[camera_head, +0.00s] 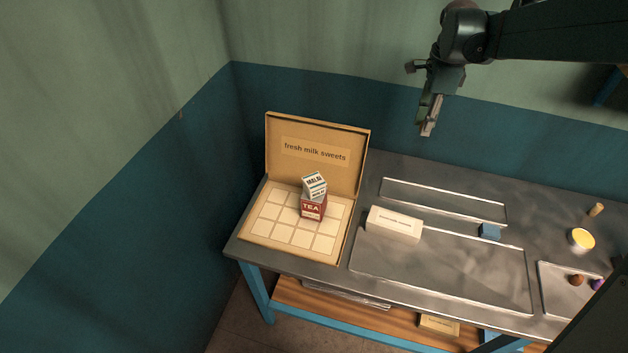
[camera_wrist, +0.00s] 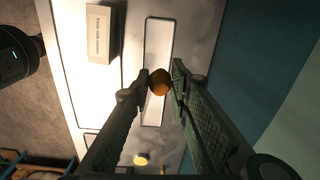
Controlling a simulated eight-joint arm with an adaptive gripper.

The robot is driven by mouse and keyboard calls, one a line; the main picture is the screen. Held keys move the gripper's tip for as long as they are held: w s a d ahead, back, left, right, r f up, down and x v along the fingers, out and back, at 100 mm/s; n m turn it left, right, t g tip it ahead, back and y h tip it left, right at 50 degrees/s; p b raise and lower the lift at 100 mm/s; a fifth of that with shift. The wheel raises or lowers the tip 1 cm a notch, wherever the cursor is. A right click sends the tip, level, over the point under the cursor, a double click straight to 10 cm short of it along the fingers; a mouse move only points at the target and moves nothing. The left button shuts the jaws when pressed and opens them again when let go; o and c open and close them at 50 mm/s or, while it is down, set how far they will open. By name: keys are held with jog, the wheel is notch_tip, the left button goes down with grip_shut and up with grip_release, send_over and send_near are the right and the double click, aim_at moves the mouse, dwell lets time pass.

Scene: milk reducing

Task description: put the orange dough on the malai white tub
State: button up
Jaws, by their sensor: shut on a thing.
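My gripper (camera_wrist: 160,82) is shut on the orange dough (camera_wrist: 159,83), a small round ball between the fingertips in the wrist view. In the head view my gripper (camera_head: 428,130) hangs high above the back of the table, and I cannot make out the dough there. The white MALAI tub (camera_head: 314,185) sits tilted on top of a red TEA tub (camera_head: 312,208). Both stand in the open sweets box (camera_head: 288,236) at the table's left end. My gripper is up and to the right of the tubs, well apart from them.
A cream box (camera_head: 394,223) stands near a long tray (camera_head: 440,280) and a narrower back tray (camera_head: 440,200). The sweets box's raised lid (camera_head: 318,150) stands behind the tubs.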

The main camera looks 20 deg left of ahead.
notch_tip(320, 180, up, 4)
jog(key=shift+f, duration=0.15)
jog(key=s+a+n+p, duration=0.15)
jog(key=s+a, duration=0.25)
jog(key=a, duration=0.4)
jog(key=s+a+m+p, duration=0.1)
jog(key=s+a+p, duration=0.15)
jog(key=a, duration=0.55)
jog(key=n+p, duration=0.2)
jog(key=p, duration=0.1)
send_over(314, 180)
jog(key=shift+m, duration=0.25)
jog(key=shift+s+f+b, duration=0.15)
jog(key=shift+f+b, duration=0.15)
jog(key=shift+f, duration=2.35)
jog(key=shift+f, duration=0.15)
jog(key=shift+f, duration=2.75)
jog(key=shift+f, duration=0.1)
jog(key=shift+f, duration=2)
